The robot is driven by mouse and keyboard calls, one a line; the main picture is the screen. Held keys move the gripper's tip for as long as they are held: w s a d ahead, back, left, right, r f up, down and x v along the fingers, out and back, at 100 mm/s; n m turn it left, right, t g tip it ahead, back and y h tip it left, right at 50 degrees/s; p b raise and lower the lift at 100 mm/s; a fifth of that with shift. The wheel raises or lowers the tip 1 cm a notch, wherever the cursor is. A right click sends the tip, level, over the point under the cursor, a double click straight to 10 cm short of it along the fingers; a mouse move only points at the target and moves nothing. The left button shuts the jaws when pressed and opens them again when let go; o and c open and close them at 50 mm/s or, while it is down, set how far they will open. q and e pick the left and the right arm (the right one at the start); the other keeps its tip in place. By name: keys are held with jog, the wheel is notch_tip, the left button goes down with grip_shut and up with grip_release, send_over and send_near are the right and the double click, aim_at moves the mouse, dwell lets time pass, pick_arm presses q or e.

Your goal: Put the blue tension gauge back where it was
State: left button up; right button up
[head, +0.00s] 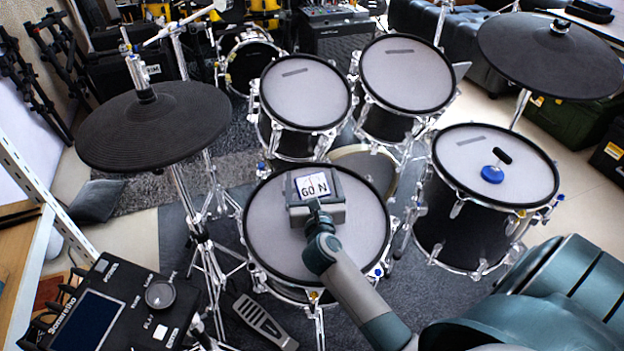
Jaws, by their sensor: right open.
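The blue tension gauge (492,174) is on the grey mesh pad (460,168) of the right-hand floor drum. It has a round blue base and a short black top piece. My right arm reaches in from the lower right to the front-centre drum pad (275,240). My right gripper (316,190) is over that pad, at the arm's end, well left of the gauge. A grey box shape with a white label shows there; the fingers are hidden, and no held thing is visible. My left gripper is not in view.
Two raised drum pads (305,92) (407,74) stand behind. A black cymbal (155,125) is at the left. Another cymbal (550,58) overhangs behind the floor drum. The drum module (110,310) is at the lower left. My teal arm parts fill the lower right.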

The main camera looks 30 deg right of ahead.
jog(key=shift+s+a+r, duration=0.25)
jog(key=shift+s+r, duration=0.05)
jog(key=shift+s, duration=0.1)
jog(key=v, duration=1)
jog(key=shift+s+a+p, duration=0.15)
jog(key=shift+s+p, duration=0.1)
jog(key=shift+p, duration=0.05)
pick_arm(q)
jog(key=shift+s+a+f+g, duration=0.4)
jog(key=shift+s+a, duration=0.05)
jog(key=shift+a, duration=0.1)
pick_arm(e)
jog(key=shift+s+a+r, duration=0.1)
jog(key=shift+s+a, duration=0.05)
jog(key=shift+s, duration=0.1)
